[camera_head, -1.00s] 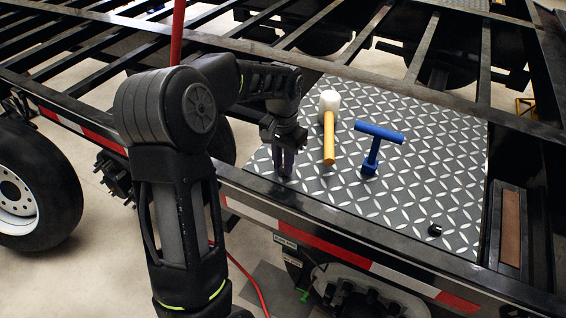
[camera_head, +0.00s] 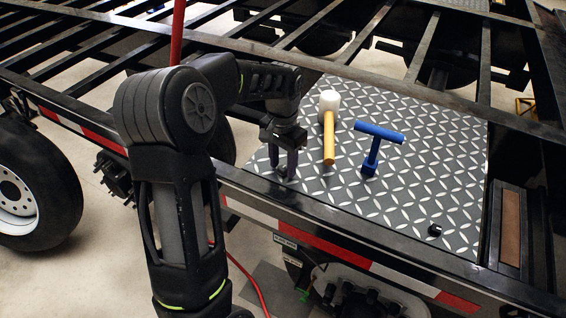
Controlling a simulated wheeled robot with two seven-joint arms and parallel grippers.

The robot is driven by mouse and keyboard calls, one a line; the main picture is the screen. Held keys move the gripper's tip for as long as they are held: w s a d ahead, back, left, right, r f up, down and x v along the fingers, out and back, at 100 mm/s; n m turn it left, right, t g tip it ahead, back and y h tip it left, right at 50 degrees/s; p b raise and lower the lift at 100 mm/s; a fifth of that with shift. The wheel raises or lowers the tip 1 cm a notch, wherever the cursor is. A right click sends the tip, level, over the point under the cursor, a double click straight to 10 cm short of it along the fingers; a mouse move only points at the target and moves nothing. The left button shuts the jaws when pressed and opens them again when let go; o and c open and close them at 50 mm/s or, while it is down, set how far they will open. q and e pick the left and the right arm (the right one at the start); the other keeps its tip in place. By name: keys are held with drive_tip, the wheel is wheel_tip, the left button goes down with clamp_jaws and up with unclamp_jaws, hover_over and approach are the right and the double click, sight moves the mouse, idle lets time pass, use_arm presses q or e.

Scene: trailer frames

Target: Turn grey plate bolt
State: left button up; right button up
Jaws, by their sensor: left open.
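The grey diamond-pattern plate (camera_head: 405,205) lies in the trailer frame. A small black bolt (camera_head: 434,230) sits near its front right corner. A blue T-shaped tool (camera_head: 377,145) stands upright on the plate, its crossbar on top. My left gripper (camera_head: 283,170) points down over the plate's left front part, with its two dark fingers apart and nothing between them. It is left of both the blue tool and the bolt. Whether the fingertips touch the plate, I cannot tell. My right gripper is not in view.
A mallet (camera_head: 329,140) with a white head and yellow handle lies between my left gripper and the blue tool. Black frame beams (camera_head: 430,95) border the plate at the back. A red-and-white striped rail (camera_head: 350,258) runs along the front. The plate's middle right is clear.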

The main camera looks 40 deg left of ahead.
sight(283, 167)
use_arm(q)
wheel_tip(283, 167, up, 8)
drive_tip(key=shift+f, duration=0.1)
idle(0.5)
idle(0.4)
